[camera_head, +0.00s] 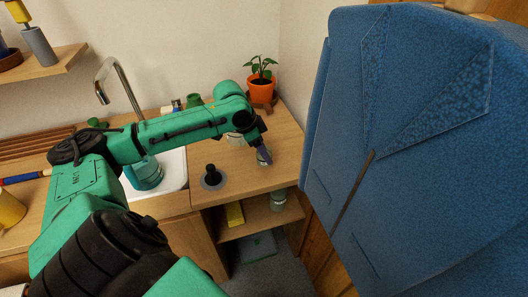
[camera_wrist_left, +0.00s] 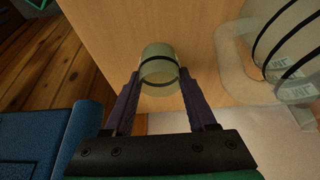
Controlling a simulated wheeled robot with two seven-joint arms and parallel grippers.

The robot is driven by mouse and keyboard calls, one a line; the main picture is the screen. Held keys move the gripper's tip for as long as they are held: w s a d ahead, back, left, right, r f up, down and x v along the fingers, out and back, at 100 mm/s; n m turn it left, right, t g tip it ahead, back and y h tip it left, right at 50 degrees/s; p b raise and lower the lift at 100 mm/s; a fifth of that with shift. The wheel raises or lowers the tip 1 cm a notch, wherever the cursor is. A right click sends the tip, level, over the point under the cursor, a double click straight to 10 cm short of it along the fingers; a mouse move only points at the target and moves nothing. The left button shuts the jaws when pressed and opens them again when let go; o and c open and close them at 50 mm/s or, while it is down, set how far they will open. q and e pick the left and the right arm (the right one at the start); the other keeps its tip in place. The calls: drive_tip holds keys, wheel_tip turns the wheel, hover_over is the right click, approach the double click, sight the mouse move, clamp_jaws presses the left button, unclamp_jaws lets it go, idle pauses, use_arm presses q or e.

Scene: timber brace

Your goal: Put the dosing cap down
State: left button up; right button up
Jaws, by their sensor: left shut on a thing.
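The dosing cap (camera_wrist_left: 160,68) is a small translucent greenish cup with dark bands. In the left wrist view it sits between the two fingers of my left gripper (camera_wrist_left: 158,88), which is shut on it. In the head view the cap (camera_head: 264,157) shows at the tip of my left gripper (camera_head: 263,149), over the right part of the wooden counter (camera_head: 285,145). I cannot tell whether its base touches the counter. My right gripper is not in view.
A translucent container with dark bands (camera_wrist_left: 285,45) stands right of the cap in the left wrist view. A black object on a round base (camera_head: 212,177) and a potted plant (camera_head: 262,82) stand on the counter.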

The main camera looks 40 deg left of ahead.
use_arm(q)
drive_tip(key=o, duration=1.3)
drive_tip(key=shift+o, duration=0.2)
drive_tip(key=v, duration=1.2)
drive_tip(key=shift+d, duration=0.1)
